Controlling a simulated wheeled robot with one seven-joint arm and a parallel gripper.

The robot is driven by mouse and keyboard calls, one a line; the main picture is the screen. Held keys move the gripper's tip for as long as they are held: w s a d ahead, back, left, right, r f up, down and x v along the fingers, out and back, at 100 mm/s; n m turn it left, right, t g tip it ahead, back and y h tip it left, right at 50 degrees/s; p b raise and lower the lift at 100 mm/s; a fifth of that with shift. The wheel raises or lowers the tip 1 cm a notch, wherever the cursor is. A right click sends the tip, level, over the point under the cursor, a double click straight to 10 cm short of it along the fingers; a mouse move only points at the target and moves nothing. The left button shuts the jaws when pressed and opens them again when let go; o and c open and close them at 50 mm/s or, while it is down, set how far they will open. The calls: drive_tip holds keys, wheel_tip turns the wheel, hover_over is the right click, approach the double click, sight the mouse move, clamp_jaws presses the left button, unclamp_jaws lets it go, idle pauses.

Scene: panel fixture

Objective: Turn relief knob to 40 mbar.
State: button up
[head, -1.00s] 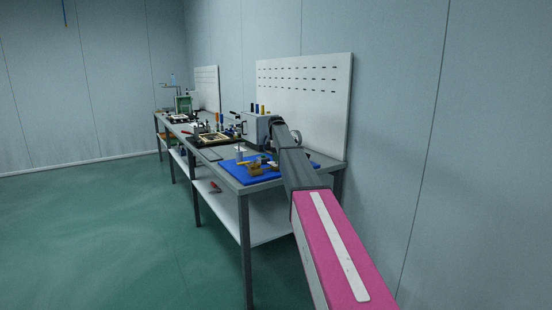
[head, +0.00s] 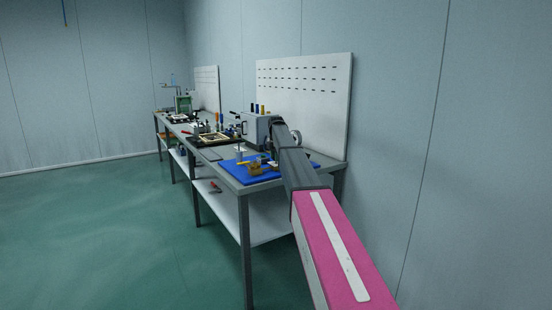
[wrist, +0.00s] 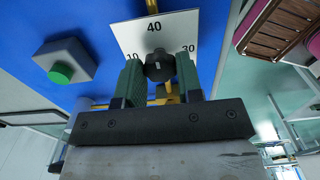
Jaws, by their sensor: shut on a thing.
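The relief knob (wrist: 158,66) is a dark round knob in front of a white plate (wrist: 176,25) in the wrist view. The plate reads 40 at the top, 10 at the left and 30 at the right. My gripper (wrist: 158,74) has its two green ribbed fingers on either side of the knob, shut on it. The knob's pointer is not clear, so I cannot tell which number it is set to. In the head view my arm reaches the bench by the blue panel (head: 236,173); the gripper and knob are too small and covered to make out.
A grey box with a green button (wrist: 61,73) is left of the plate in the wrist view. A brown slatted tray (wrist: 280,28) is at the upper right. In the head view, a grey machine (head: 256,128) and a white pegboard (head: 320,110) stand behind the panel.

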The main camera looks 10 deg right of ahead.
idle(0.3)
drive_tip(key=o, duration=0.9)
drive_tip(key=shift+r, duration=0.1)
wheel_tip(320, 180, up, 11)
drive_tip(key=shift+f, duration=0.2)
drive_tip(key=shift+s, duration=0.1)
